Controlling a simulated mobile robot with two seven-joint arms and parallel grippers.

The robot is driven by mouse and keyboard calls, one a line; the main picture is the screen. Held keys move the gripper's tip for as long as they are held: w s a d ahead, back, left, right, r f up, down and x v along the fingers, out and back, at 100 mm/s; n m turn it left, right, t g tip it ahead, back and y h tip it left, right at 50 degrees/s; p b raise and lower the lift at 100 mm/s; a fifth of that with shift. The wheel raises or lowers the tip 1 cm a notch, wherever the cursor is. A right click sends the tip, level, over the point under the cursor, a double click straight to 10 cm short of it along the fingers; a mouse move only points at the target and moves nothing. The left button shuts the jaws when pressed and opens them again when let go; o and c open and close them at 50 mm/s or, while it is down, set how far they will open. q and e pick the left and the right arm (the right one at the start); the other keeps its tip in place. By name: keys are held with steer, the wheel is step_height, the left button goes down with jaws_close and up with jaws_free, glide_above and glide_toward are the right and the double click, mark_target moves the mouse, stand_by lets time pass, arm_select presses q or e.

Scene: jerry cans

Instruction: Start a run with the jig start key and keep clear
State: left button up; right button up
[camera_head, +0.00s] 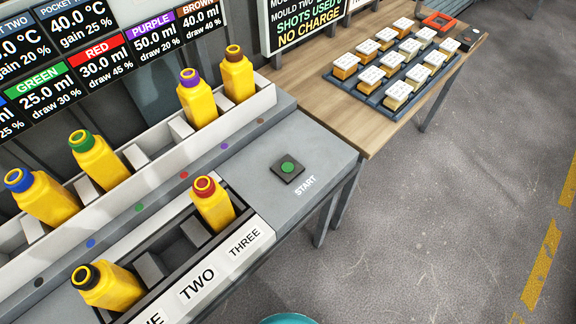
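The start key is a green round button (288,167) on a dark square plate, with START printed beside it on the grey bench top. The jig (150,270) is to its left, at the bench's front edge, with slots marked TWO and THREE and one partly cut-off label. A yellow can with a red cap (212,205) stands in slot THREE. A yellow can with a black cap (110,288) leans in the leftmost slot. Slot TWO is empty. Nothing covers the start key. Neither of my grippers shows in the view.
A white rack (262,98) behind holds cans with blue (45,200), green (100,162), purple (197,103) and brown (238,78) caps, with gaps between. Display boards (95,60) stand behind it. A wooden table (365,128) bears a tray of labelled blocks. Right floor is clear.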

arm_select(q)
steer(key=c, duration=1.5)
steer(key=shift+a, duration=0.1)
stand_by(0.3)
